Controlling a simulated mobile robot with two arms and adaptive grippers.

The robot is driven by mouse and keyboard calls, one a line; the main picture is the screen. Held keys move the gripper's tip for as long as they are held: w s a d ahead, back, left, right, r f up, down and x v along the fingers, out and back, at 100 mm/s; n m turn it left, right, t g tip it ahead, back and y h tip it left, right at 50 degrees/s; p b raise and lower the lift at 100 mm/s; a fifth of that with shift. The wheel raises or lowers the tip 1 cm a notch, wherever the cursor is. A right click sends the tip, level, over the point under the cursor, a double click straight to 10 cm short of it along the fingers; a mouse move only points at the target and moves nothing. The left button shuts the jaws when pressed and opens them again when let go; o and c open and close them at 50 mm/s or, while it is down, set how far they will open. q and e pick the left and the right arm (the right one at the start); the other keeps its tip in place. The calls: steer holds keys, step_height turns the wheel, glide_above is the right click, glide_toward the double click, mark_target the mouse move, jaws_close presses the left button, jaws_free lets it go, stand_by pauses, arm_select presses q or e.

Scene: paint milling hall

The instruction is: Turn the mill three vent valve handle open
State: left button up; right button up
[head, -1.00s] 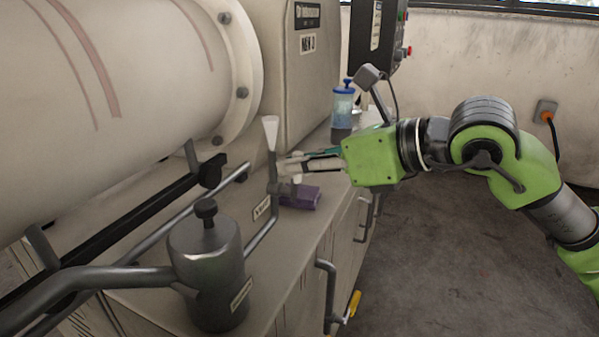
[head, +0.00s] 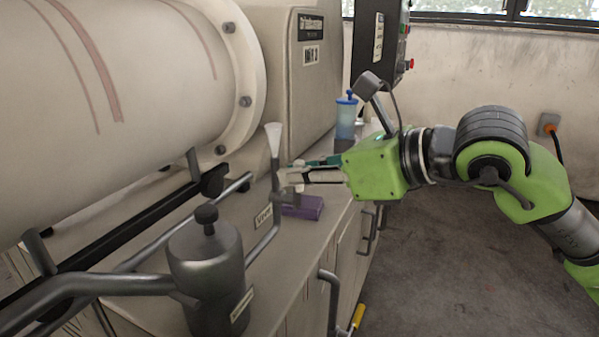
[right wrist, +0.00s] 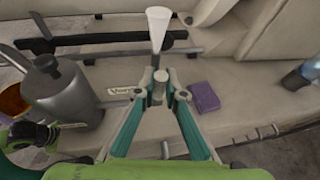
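The vent valve (head: 275,184) stands on a grey pipe at the mill's front, below a white cone-shaped funnel (head: 273,139). Its grey stub-like handle (right wrist: 159,86) shows between my right fingertips in the right wrist view. My right gripper (head: 289,179) reaches in from the right at the valve. In the right wrist view the gripper (right wrist: 160,90) has its fingers parted, one on each side of the handle, with narrow gaps; contact is unclear. Green and black parts, probably of my left arm, show at the lower left of the right wrist view; its fingers cannot be made out.
A grey lidded pot (head: 209,270) stands on the near left of the ledge. A purple block (head: 303,207) lies just beside the valve. A blue-capped bottle (head: 346,118) stands further back. The large mill drum (head: 110,90) fills the left. Open floor lies right.

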steer(key=o, duration=0.4)
steer(key=shift+f, duration=0.15)
steer(key=v, duration=1.2)
